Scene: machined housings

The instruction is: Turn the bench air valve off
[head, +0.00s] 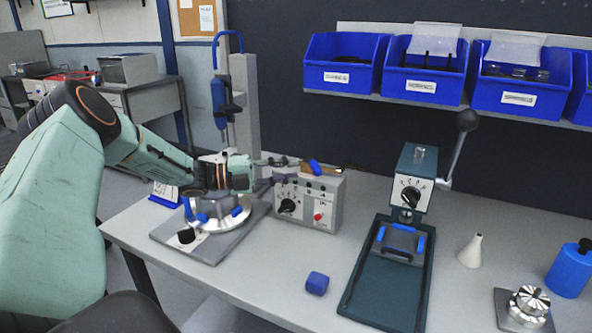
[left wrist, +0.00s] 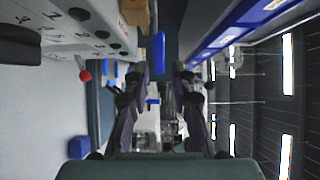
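A blue lever (head: 315,167) with a brass-coloured part (head: 328,170) shows at the back of the bench, above the grey control box; I take it for the air valve. In the left wrist view the blue lever (left wrist: 159,52) lies ahead, between the finger lines, with a brown block (left wrist: 133,12) near it. My left gripper (head: 277,172) reaches in from the left, just left of the lever. In the left wrist view its two dark fingers (left wrist: 160,85) are spread apart with nothing between them. Contact with the lever is not visible. My right gripper is not in view.
The grey control box (head: 308,201) with a black knob and red toggle stands close below the gripper. A round fixture (head: 218,213) sits under my left arm. A green press (head: 408,190) stands to the right. Blue bins (head: 424,75) hang behind. A blue block (head: 317,283) lies in front.

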